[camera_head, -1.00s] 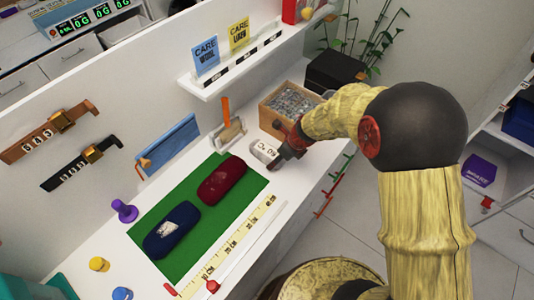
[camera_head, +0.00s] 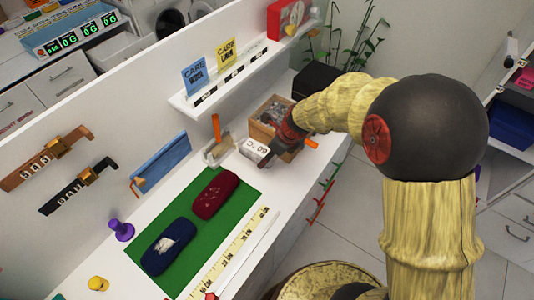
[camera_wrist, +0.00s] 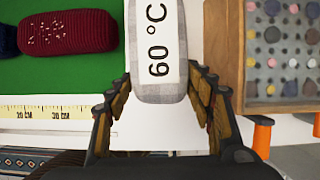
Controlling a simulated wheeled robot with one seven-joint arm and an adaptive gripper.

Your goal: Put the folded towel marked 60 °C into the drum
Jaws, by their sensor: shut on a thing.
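The folded towel (camera_head: 254,150) is a small pale grey bundle with a white band reading 60 °C. The towel also fills the upper middle of the wrist view (camera_wrist: 157,70). My gripper (camera_head: 270,158) is shut on its near end, with one finger on each side in the wrist view (camera_wrist: 160,88). It appears held a little above the white counter, beside the wooden box. A white machine with a round dark opening, possibly the drum (camera_head: 171,22), shows at the top left of the head view, beyond the partition. Its inside cannot be made out.
A wooden box of buttons (camera_wrist: 284,50) stands right of the towel. A maroon case (camera_head: 214,194) and a navy case (camera_head: 167,246) lie on a green mat (camera_head: 190,218). A shelf with care cards (camera_head: 226,52) and a white partition (camera_head: 110,110) stand behind the counter.

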